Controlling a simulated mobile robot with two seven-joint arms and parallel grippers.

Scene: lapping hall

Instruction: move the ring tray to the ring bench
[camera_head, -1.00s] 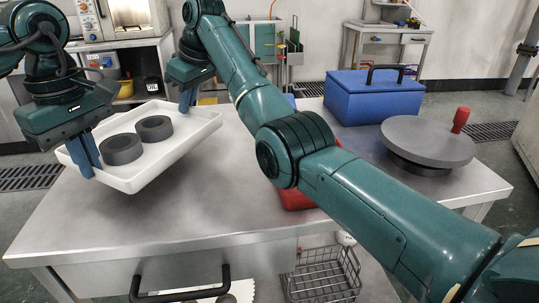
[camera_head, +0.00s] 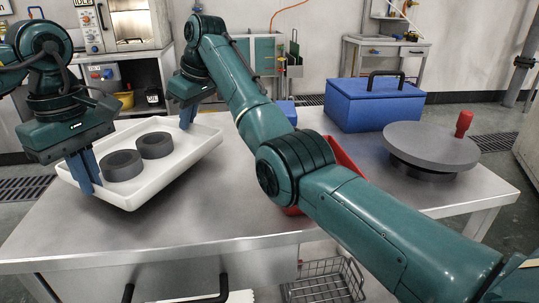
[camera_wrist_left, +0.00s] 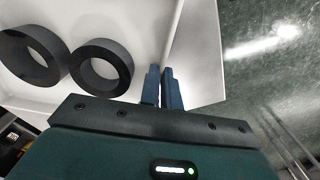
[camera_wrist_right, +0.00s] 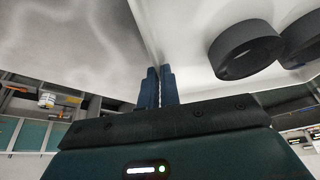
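The ring tray (camera_head: 135,197) is a white, shallow tray over the left part of the metal table, with two dark grey rings (camera_head: 123,165) (camera_head: 155,145) in it. My left gripper (camera_head: 85,172) is shut on its near left wall; in the left wrist view the fingers (camera_wrist_left: 162,88) close at the rim. My right gripper (camera_head: 188,115) is shut on its far wall; its fingers (camera_wrist_right: 157,88) straddle the rim in the right wrist view. Whether the tray touches the table is hard to tell. No bench is marked as the ring bench.
The metal table (camera_head: 215,205) has bare room in the middle. A red bin (camera_head: 345,157) is partly hidden behind my right arm. A blue box (camera_head: 376,105) and a round grey plate with a red handle (camera_head: 432,147) stand at right. A wire basket (camera_head: 325,283) is below.

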